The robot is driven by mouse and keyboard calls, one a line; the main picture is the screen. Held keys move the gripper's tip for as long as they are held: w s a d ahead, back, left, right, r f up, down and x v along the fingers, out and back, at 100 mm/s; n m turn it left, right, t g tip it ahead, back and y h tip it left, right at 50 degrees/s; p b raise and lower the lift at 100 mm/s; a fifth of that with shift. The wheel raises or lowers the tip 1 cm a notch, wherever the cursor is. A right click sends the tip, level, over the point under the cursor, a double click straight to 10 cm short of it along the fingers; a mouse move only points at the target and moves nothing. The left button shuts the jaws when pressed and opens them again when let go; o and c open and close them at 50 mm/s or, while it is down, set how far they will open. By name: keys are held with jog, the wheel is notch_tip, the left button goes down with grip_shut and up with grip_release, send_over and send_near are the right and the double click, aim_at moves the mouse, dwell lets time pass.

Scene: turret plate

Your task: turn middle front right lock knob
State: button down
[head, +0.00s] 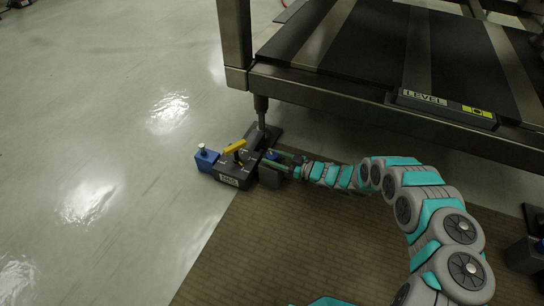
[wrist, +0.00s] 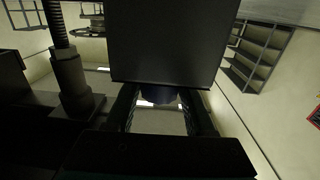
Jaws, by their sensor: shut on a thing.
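A dark block unit (head: 230,175) with a light label on its front stands on the floor at the foot of a frame leg. A yellow lever (head: 234,147) lies across its top, and a blue block with a silver knob (head: 203,148) is at its left end. My gripper (head: 274,162) reaches in from the right to the unit's right side. In the wrist view, my gripper (wrist: 160,112) has its two fingers around a dark bluish rounded knob (wrist: 159,96), shut on it. The knob's far part is hidden behind a large dark panel (wrist: 165,40).
A metal frame with a dark deck (head: 340,45) stands above and behind, with a "LEVEL" box (head: 445,108) on its edge. A threaded leg (head: 262,112) comes down close behind the unit. Glossy floor (head: 110,110) is clear at left; a brown mat (head: 300,240) lies in front.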

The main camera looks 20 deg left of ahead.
jog(key=shift+r+n+g, duration=0.1)
jog(key=shift+n+g, duration=0.2)
jog(key=shift+c, duration=1.3)
grip_release()
jog(key=d, duration=0.7)
jog(key=shift+s+d, duration=0.3)
jog(key=shift+d, duration=0.1)
jog(key=shift+s, duration=0.1)
